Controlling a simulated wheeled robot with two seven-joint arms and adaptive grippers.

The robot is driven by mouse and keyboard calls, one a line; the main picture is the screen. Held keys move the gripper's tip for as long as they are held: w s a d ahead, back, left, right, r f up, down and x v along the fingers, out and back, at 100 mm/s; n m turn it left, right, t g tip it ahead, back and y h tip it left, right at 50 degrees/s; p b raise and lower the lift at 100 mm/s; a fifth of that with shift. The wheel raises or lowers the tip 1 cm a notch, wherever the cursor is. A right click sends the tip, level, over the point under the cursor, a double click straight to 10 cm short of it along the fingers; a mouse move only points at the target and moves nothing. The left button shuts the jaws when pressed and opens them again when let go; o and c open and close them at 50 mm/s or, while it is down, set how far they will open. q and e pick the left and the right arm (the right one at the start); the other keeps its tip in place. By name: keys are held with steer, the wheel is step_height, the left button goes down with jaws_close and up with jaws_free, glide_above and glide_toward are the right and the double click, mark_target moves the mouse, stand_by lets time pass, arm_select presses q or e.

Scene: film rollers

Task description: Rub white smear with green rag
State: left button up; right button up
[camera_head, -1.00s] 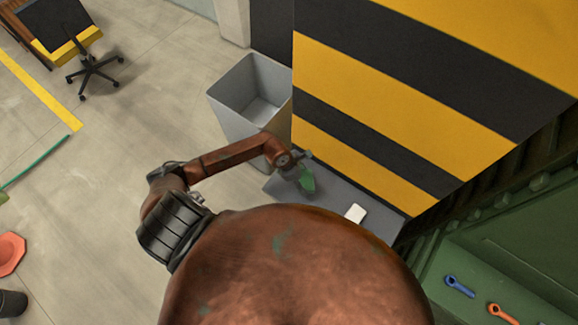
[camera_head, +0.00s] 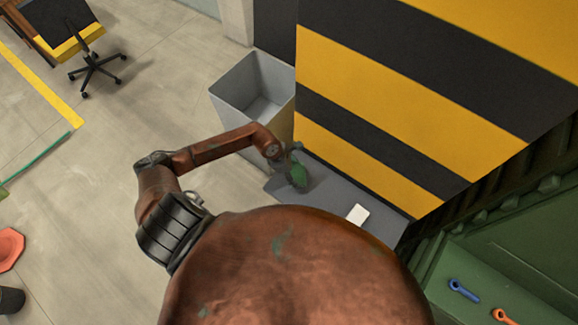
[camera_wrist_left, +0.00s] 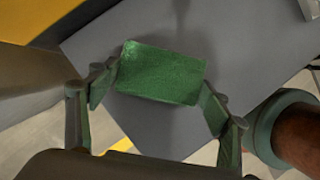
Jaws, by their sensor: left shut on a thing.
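The green rag (camera_wrist_left: 160,72) is a rectangular textured piece between the two fingers of my left gripper (camera_wrist_left: 157,97), which is shut on it. In the head view the rag (camera_head: 299,175) hangs at my left gripper (camera_head: 293,162), over the left part of a grey tabletop (camera_head: 333,197). In the left wrist view it is over the grey surface (camera_wrist_left: 245,40); I cannot tell whether it touches. My right gripper is not in view.
A grey bin (camera_head: 236,103) stands behind the table's left end. A yellow-and-black striped panel (camera_head: 400,110) borders the table's far side. A blue wrench (camera_head: 464,290) and an orange wrench (camera_head: 503,315) lie on a green surface at right. Open floor is at left.

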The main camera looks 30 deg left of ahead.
arm_select(q)
steer(key=shift+a+f, duration=0.1)
steer(key=shift+a, duration=0.4)
steer(key=shift+a+r, duration=0.15)
steer(key=shift+r, duration=0.15)
step_height(320, 180, up, 2)
steer(key=shift+w+p, duration=0.1)
steer(key=shift+p, duration=0.3)
steer(key=shift+r+p, duration=1.3)
steer(key=shift+r, duration=0.85)
steer(key=shift+r+p, duration=0.35)
steer(key=shift+r, duration=0.35)
